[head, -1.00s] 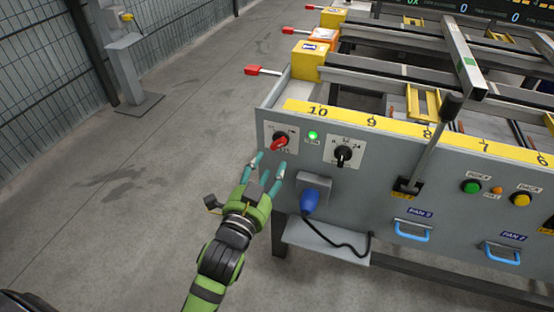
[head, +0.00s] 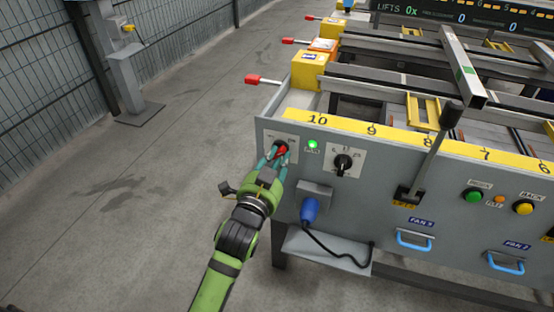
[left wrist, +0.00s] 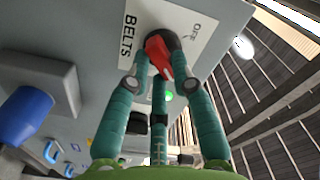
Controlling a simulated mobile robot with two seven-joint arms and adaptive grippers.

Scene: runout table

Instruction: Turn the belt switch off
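The belt switch is a red knob (head: 281,150) on a white plate at the left end of the grey panel. In the left wrist view the red knob (left wrist: 159,54) sits on a black round base, by the words BELTS and OFF. Its white-marked end points away from OFF. My left gripper (head: 277,155) is at the switch, its teal fingers on either side of the knob. In the left wrist view the left gripper (left wrist: 160,68) looks open around it; firm contact cannot be made out. A green lamp (head: 312,145) beside the switch is lit. My right gripper is not in view.
A black rotary knob (head: 343,163) is right of the lamp. Below it are a blue plug (head: 310,209) with a black cable and a shelf (head: 325,248). A lever (head: 433,150) stands farther right.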

